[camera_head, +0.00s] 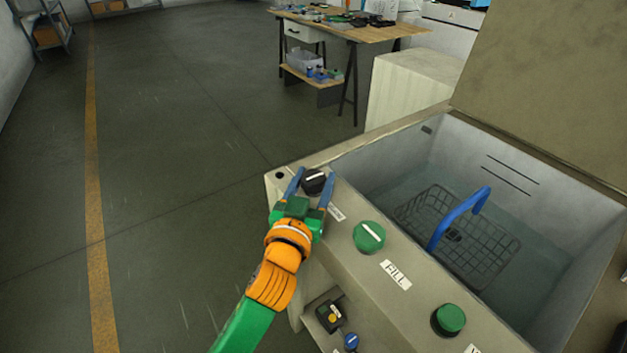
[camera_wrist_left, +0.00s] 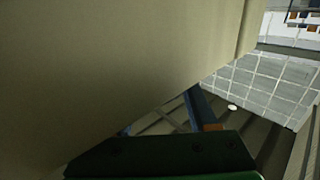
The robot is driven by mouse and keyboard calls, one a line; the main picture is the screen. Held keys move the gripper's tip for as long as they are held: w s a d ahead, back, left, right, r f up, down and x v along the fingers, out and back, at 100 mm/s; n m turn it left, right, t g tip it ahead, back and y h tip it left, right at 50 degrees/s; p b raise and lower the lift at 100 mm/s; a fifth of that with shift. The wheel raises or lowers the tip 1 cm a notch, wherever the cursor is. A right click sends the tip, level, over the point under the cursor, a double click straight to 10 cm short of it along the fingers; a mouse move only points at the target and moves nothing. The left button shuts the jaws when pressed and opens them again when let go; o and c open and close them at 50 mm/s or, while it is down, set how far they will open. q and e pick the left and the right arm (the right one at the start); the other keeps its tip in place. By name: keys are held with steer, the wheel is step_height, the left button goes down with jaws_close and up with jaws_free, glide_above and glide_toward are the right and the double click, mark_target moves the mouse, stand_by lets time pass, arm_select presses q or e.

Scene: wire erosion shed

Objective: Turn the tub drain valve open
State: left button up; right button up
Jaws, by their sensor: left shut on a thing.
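The drain valve appears to be the black knob (camera_head: 314,181) with a white mark, at the far left corner of the tub's (camera_head: 290,178) beige front ledge. A small label beside it is partly hidden by a finger and cannot be read. My left gripper (camera_head: 312,183) has its two blue fingers on either side of this knob, shut on it. The knob's white mark runs roughly across the picture. In the left wrist view, my dark green gripper body and a blue finger (camera_wrist_left: 200,108) show beside a beige surface; the knob is hidden there. My right gripper is not in view.
A green knob (camera_head: 369,237) beside a "FILL" label (camera_head: 395,274) and another green knob (camera_head: 449,319) sit along the ledge. The tub holds water and a wire basket (camera_head: 455,228) with a blue handle (camera_head: 459,216). A workbench (camera_head: 350,30) stands behind. Floor at left is clear.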

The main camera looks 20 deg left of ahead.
mark_target(312, 191)
arm_select(q)
steer(key=shift+n+y+b, duration=0.35)
steer(key=shift+n+y, duration=0.25)
steer(key=shift+y, duration=0.4)
steer(key=o, duration=1.4)
steer(key=s, duration=0.4)
steer(key=s+d+b, duration=0.1)
steer(key=s, duration=0.1)
steer(key=shift+s+f, duration=0.1)
steer(key=shift+s, duration=0.45)
